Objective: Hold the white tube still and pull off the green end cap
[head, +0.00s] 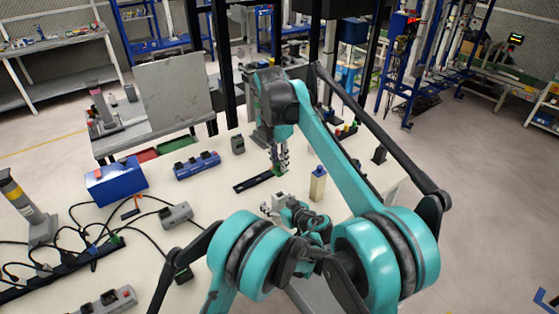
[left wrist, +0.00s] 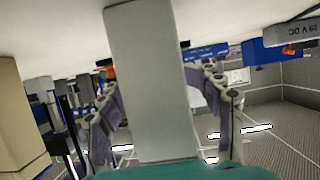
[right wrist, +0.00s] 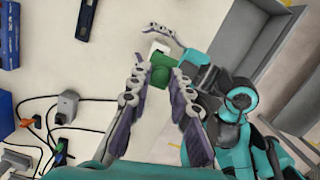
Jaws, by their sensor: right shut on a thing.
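The white tube (head: 280,198) stands on the table, and in the left wrist view its pale side (left wrist: 150,80) fills the middle. My left gripper (head: 271,208) comes at it low from the side. Its fingers (left wrist: 160,88) are apart on either side of the tube, and I see no firm grip. My right gripper (head: 280,163) points down and is shut on the green end cap (right wrist: 160,74). In the right wrist view the tube's white part (right wrist: 160,46) shows just beyond the cap. I cannot tell whether cap and tube still touch.
A beige block (head: 318,185) stands close to the right of my left gripper. A dark strip (head: 250,184) lies behind the tube. A blue device (head: 197,166), a blue box (head: 115,183) and loose black cables are to the left. The table between is clear.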

